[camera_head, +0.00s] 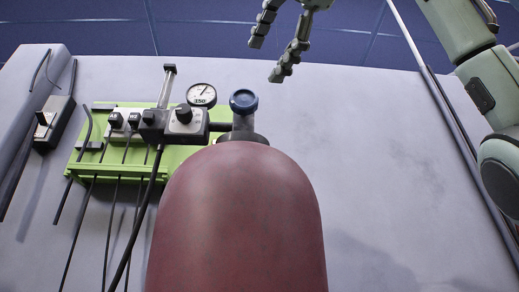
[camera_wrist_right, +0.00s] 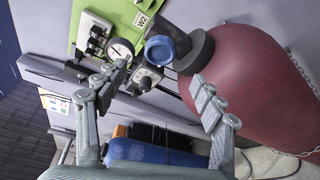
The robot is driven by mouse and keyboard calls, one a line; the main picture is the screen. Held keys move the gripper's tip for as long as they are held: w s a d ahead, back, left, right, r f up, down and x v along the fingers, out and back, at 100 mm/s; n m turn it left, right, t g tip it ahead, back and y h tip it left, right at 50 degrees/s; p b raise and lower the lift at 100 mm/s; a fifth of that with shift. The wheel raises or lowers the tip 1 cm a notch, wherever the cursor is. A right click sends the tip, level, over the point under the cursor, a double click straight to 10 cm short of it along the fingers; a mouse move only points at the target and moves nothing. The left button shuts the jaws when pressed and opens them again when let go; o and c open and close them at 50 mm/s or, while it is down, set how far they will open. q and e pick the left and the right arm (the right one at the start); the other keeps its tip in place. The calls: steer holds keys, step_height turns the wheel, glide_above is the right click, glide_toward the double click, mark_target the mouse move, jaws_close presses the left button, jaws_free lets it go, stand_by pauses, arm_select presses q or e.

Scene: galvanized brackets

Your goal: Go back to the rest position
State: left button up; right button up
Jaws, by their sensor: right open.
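My right gripper (camera_head: 268,58) is open and empty at the top of the head view, above and slightly right of a red gas cylinder (camera_head: 238,220). Its two fingers are spread apart. In the right wrist view the gripper (camera_wrist_right: 150,105) also shows open, with the cylinder (camera_wrist_right: 260,90) beyond its right finger. The cylinder's blue valve knob (camera_head: 243,101) lies below the fingers in the head view and apart from them; it also shows in the wrist view (camera_wrist_right: 160,49). My left gripper is not in view.
A pressure gauge (camera_head: 201,95) and a regulator (camera_head: 185,120) sit beside the valve, before a green panel (camera_head: 98,160) with several dark hoses. A grey wall (camera_head: 390,150) stands behind. The wrist view shows a blue cylinder (camera_wrist_right: 150,153) and a chain (camera_wrist_right: 303,72).

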mark_target(246, 97)
steer(key=shift+s+d, duration=0.1)
steer(key=shift+s, duration=0.15)
steer(key=x, duration=1.2)
stand_by(0.3)
